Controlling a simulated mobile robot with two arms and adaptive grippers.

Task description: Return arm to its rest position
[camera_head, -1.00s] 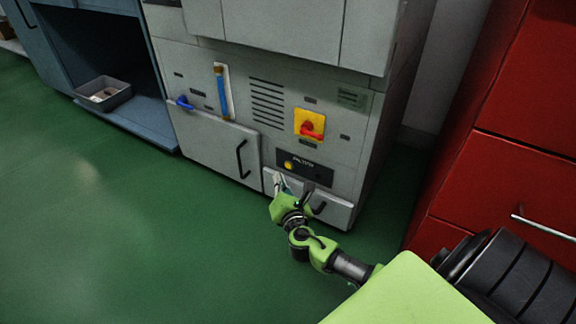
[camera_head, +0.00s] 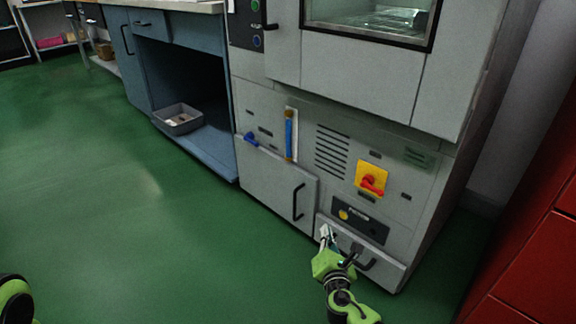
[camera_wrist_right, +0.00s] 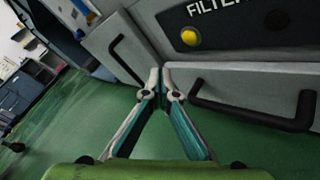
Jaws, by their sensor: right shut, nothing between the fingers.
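My right gripper (camera_head: 326,234) is at the lower front of the grey cabinet (camera_head: 275,115). It also shows in the right wrist view (camera_wrist_right: 159,75), where its two fingers meet at the tips with nothing between them. It is just left of the black handle (camera_wrist_right: 250,108) of the low filter drawer (camera_head: 391,268) and appears apart from it. At the lower left of the head view a piece of my left arm (camera_head: 14,298) shows; its gripper is out of view.
The cabinet carries a red and yellow rotary switch (camera_head: 370,181), a blue lever (camera_head: 250,139) and a black door handle (camera_head: 298,202). A grey bin (camera_head: 178,122) sits in the blue bench at left. Red drawers (camera_head: 540,262) stand at right. Green floor at left is clear.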

